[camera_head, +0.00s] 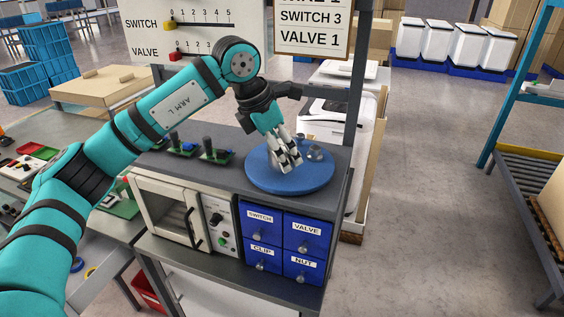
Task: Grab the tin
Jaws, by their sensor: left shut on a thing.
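My left gripper (287,161) reaches down over the blue round turntable (262,181) on top of the grey cabinet. Its pale fingers are shut on a small metallic thing, apparently the tin, which the fingers mostly hide. Whether it touches the turntable cannot be told. A small grey metal piece (315,152) stands on the turntable just right of the fingers. My right gripper is not in view.
Small green circuit boards (216,157) lie left of the turntable. Below are a white oven-like box (164,208) and blue labelled drawers (306,232). A signboard (312,28) and post (354,85) stand close behind.

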